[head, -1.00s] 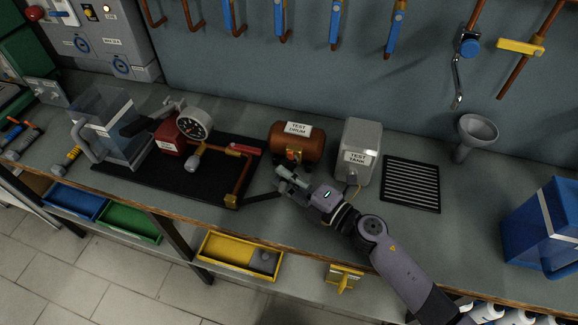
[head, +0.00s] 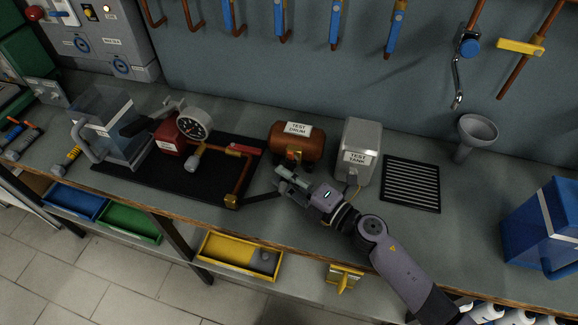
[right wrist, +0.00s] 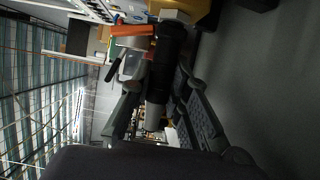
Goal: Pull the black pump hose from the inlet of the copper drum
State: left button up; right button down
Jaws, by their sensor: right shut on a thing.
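The copper drum (head: 284,146), labelled TEST DRUM, stands on the bench with a small brass fitting low on its front. My right gripper (head: 281,178) is just in front of and below the drum. It is shut on the black pump hose, which shows as a short dark length (head: 263,196) running left towards the pump's pipe. In the right wrist view the black hose (right wrist: 168,45) lies between the fingers, with a pale grey cylindrical part behind it. Whether the hose end touches the inlet cannot be told. My left gripper is not in view.
The red test pump (head: 170,139) with a gauge stands on a black mat (head: 130,171) to the left. The grey test tank (head: 360,137) is close right of the drum, beside a black grille (head: 411,184). A yellow bin (head: 226,247) is below the bench edge.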

jog(key=shift+s+a, duration=0.2)
jog(key=shift+s, duration=0.35)
dwell(0.9)
jog(key=shift+s+a+p, duration=0.25)
jog(key=shift+s+a, duration=0.05)
jog(key=shift+s, duration=0.6)
jog(key=shift+s+a+p, duration=0.25)
jog(key=shift+s+a, duration=0.05)
jog(key=shift+s, duration=0.6)
jog(key=shift+s, duration=0.15)
